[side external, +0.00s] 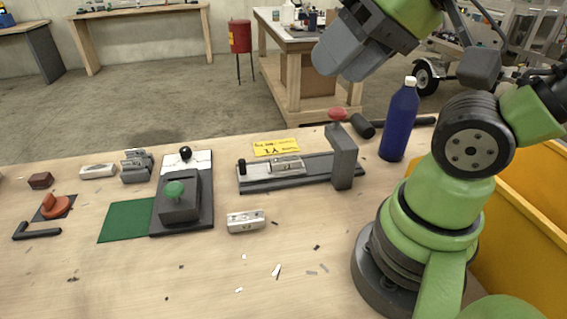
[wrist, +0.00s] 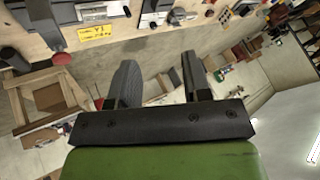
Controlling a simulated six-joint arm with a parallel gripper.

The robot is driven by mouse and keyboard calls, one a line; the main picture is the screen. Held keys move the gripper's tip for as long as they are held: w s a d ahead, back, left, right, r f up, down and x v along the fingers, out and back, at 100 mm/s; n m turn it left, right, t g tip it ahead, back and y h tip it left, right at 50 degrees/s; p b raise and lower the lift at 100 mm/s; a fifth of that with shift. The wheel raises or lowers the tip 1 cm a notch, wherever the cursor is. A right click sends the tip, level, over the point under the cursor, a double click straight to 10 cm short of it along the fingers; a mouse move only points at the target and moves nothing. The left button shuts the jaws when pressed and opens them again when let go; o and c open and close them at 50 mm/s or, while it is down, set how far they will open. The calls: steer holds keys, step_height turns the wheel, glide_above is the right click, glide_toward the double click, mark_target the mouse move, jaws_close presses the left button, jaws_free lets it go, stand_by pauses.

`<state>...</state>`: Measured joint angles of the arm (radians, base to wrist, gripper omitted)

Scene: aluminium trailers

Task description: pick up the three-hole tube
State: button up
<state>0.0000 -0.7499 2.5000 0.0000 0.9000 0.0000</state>
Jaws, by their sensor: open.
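A short silver tube (side external: 246,221) with dark holes lies on the bare wood at the front middle of the table. A second silver tube (side external: 287,165) sits in the long dark fixture (side external: 262,183) behind it. A third pale tube (side external: 98,171) lies at the back left. The hole counts are too small to tell, so I cannot say which is the three-hole tube. My gripper (wrist: 156,72) is open and empty in the wrist view, its two dark fingers apart. In the side view it is raised at the upper right, away from the tubes.
A grey upright block (side external: 342,155) stands on the fixture, with a blue bottle (side external: 399,121) to its right. A yellow bin (side external: 520,235) is right. The front table is mostly clear, with scattered scraps.

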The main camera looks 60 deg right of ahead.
steer(key=shift+o, duration=0.5)
steer(key=o, duration=1)
steer(key=shift+c, duration=0.2)
steer(key=m+g+h, duration=0.2)
steer(key=m+g, duration=0.3)
steer(key=g, duration=0.2)
glide_above(285, 157)
step_height(285, 157, down, 23)
steer(key=shift+d+r, duration=0.1)
steer(key=shift+f, duration=2.95)
